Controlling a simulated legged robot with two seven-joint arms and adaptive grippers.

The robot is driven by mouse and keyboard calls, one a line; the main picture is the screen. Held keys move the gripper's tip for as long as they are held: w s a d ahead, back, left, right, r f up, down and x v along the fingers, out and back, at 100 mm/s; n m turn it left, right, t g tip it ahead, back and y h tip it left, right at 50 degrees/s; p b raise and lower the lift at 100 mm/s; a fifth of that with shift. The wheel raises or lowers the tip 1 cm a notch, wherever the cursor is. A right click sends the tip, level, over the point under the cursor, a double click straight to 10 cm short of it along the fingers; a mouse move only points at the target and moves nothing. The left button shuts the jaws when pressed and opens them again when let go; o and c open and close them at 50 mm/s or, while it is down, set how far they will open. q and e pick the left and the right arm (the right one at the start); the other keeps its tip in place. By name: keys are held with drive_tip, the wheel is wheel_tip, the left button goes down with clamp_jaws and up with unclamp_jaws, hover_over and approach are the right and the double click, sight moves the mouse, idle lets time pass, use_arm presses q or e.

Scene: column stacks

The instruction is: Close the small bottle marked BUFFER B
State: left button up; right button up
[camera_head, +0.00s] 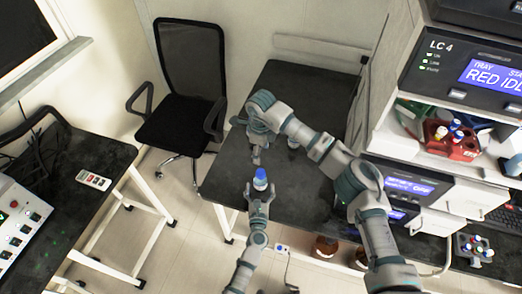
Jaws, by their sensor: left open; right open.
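A small bottle with a blue cap (260,177) and a whitish body stands on the dark bench (222,186), near its front. Its label is too small to read. My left gripper (259,192) is open at the near side of this bottle; I cannot tell whether its fingers touch it. My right gripper (256,160) is open and points down, just behind and above the cap, apart from it. A second small item with some blue (293,143) is partly hidden behind my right arm; I cannot tell if it is a bottle or a loose cap.
A black chair (190,85) stands behind the bench at left. The instrument stack with the LC 4 display (490,75) and a red vial tray (452,140) is at right. Brown bottles (326,247) are below the bench. The bench's back part is clear.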

use_arm(q)
drive_tip(key=s, duration=0.8)
drive_tip(key=shift+s+a, duration=0.2)
drive_tip(key=shift+s, duration=0.15)
